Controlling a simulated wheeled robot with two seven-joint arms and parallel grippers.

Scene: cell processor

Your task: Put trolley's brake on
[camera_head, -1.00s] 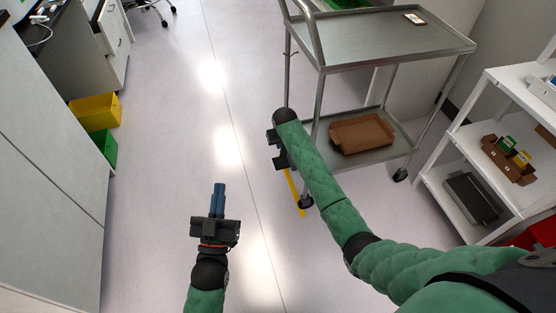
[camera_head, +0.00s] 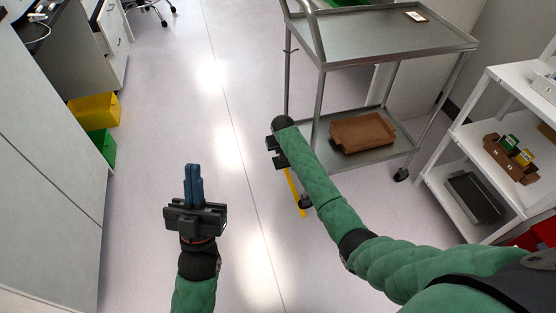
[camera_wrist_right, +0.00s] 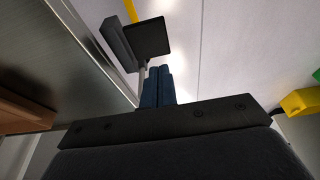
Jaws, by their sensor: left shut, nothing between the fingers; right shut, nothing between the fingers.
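The metal trolley (camera_head: 395,45) stands at the upper right of the head view, with two shelves and legs on casters. Its near-left caster (camera_head: 305,202) is dark and partly behind my right arm. My right gripper (camera_wrist_right: 158,85) is shut and empty, its blue fingers together. In the wrist view the fingertips point at a dark block with a flat plate (camera_wrist_right: 148,38), apparently caster or brake parts. I cannot tell whether they touch it. In the head view the fingers are hidden by the gripper body and arm. My left gripper (camera_head: 194,180) is shut and empty over open floor.
A brown tray (camera_head: 362,133) lies on the trolley's lower shelf. A white shelf rack (camera_head: 470,140) stands right of the trolley. Yellow (camera_head: 95,108) and green bins sit by the left cabinets. A yellow strip (camera_head: 294,192) shows beside the caster. The floor at centre is clear.

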